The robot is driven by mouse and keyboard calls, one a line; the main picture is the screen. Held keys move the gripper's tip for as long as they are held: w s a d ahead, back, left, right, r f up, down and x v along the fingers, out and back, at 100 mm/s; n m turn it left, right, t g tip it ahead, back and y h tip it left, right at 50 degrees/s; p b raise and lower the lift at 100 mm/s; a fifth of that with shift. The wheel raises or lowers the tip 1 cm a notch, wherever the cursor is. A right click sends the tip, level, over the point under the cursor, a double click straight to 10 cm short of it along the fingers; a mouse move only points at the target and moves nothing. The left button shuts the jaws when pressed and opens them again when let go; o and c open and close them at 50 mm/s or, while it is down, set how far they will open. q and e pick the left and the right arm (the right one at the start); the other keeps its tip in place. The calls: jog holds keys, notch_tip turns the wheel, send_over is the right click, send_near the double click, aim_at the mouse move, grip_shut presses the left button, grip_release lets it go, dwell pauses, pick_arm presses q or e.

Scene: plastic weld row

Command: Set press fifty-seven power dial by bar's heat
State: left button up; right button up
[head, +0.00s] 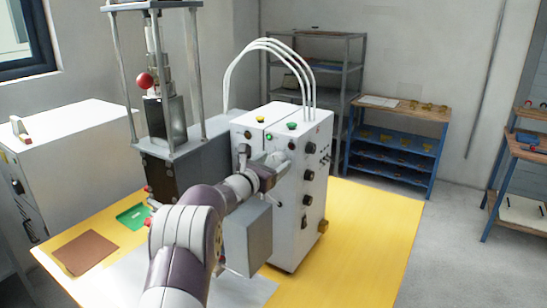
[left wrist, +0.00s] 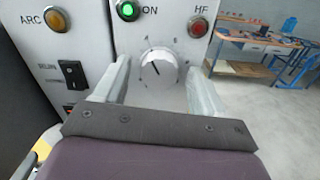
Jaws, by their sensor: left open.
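The white press cabinet (head: 270,135) stands on the yellow table (head: 365,235). My left gripper (head: 275,160) is at its front face. In the left wrist view the white power dial (left wrist: 158,70) has a dark pointer line and tick marks around it. The open fingers of my left gripper (left wrist: 158,78) stand on either side of the dial, with a gap visible on each side. The green ON lamp (left wrist: 129,10) looks lit. An amber ARC lamp (left wrist: 56,18) and a red HF lamp (left wrist: 198,27) sit beside it. No bar can be made out. My right gripper is not in view.
A black rocker switch (left wrist: 72,73) is left of the dial. The press frame with a red ball (head: 144,80) stands left of the cabinet. A brown sheet (head: 85,252) and a green piece (head: 133,216) lie on the table. Blue shelves (head: 398,150) stand behind.

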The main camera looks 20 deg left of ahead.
pick_arm(q)
jog(key=shift+w+r, duration=0.15)
jog(key=c, duration=1)
jog(key=shift+f+b, duration=0.3)
jog(key=shift+b, duration=0.3)
jog(key=shift+c, duration=0.2)
jog(key=m+b, duration=0.7)
jog(key=b, duration=0.5)
jog(key=shift+f, duration=0.2)
jog(key=shift+d+r+m+b, duration=0.1)
jog(key=shift+r+m+b, duration=0.1)
jog(key=shift+m+b, duration=1.6)
